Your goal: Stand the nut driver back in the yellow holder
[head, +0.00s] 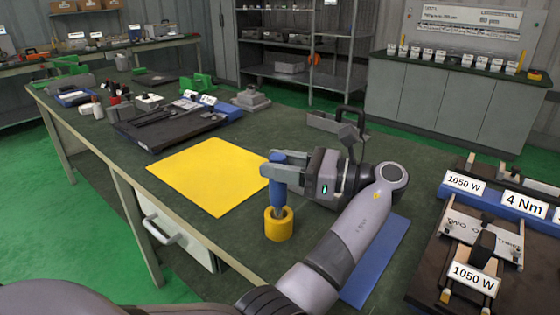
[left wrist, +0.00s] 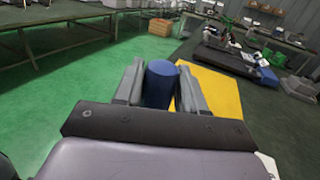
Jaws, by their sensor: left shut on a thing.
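The nut driver has a blue handle (head: 280,174) and stands upright in the head view. My left gripper (head: 274,168) is shut on the handle, near its top. The yellow holder (head: 279,230) is a short round cup directly below. The driver's grey lower end reaches the holder's opening and seems to be inside it; how deep is hidden by the rim. In the left wrist view the blue handle (left wrist: 160,88) sits between the two fingers, and the holder is not visible. My right gripper is not in view.
A yellow mat (head: 205,172) lies left of the holder and a blue mat (head: 378,262) lies right, partly behind my arm. A dark tray with tools (head: 170,133) is farther back. A labelled fixture (head: 480,245) stands at right. The table's front edge is near the holder.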

